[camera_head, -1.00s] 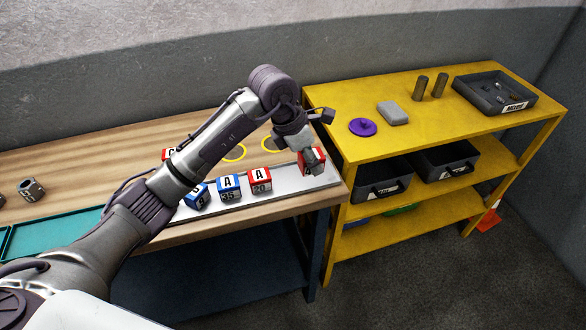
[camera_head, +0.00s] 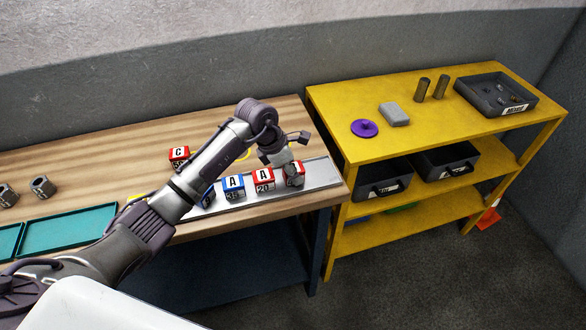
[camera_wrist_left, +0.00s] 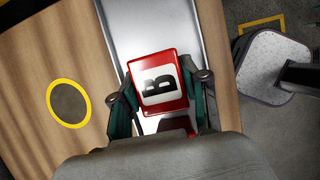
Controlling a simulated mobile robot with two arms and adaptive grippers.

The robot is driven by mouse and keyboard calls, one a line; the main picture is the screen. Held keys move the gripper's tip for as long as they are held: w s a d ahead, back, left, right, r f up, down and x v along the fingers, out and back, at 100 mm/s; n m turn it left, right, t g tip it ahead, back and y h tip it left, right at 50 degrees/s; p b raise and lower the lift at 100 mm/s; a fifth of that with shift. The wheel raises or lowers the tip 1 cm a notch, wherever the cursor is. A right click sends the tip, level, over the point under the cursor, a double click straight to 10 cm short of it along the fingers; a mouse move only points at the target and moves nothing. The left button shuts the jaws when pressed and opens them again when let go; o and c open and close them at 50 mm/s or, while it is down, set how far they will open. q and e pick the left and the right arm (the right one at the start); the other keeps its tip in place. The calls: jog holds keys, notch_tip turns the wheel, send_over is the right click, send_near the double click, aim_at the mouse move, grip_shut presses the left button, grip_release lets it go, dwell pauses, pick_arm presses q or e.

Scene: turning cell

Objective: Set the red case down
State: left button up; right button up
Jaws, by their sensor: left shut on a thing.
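A red case with a white face marked B (camera_wrist_left: 158,82) sits between the fingers of my left gripper (camera_wrist_left: 158,102) in the wrist view, over a pale metal rail (camera_wrist_left: 150,22). In the head view my left gripper (camera_head: 292,172) is at the right part of the rail (camera_head: 320,174), its fingers hiding most of the case. It is close beside a red case marked A 20 (camera_head: 264,180). I cannot tell whether the held case touches the rail or its neighbour. My right gripper is not in view.
Left of the red A 20 case stand a blue A 35 case (camera_head: 234,187) and another blue case, partly hidden by my arm. A red C case (camera_head: 179,155) stands behind. Teal trays (camera_head: 70,231) lie left. The rail's right end is clear. A yellow shelf (camera_head: 350,142) stands right.

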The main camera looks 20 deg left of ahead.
pick_arm(q)
jog(key=shift+f, duration=0.2)
jog(key=o, duration=1.2)
jog(key=shift+r, duration=0.1)
jog(key=shift+o, duration=0.2)
jog(key=shift+r, duration=0.25)
jog(key=b+v, duration=0.2)
jog(key=v, duration=0.9)
jog(key=shift+s+a+r, duration=0.2)
jog(key=shift+r, duration=0.15)
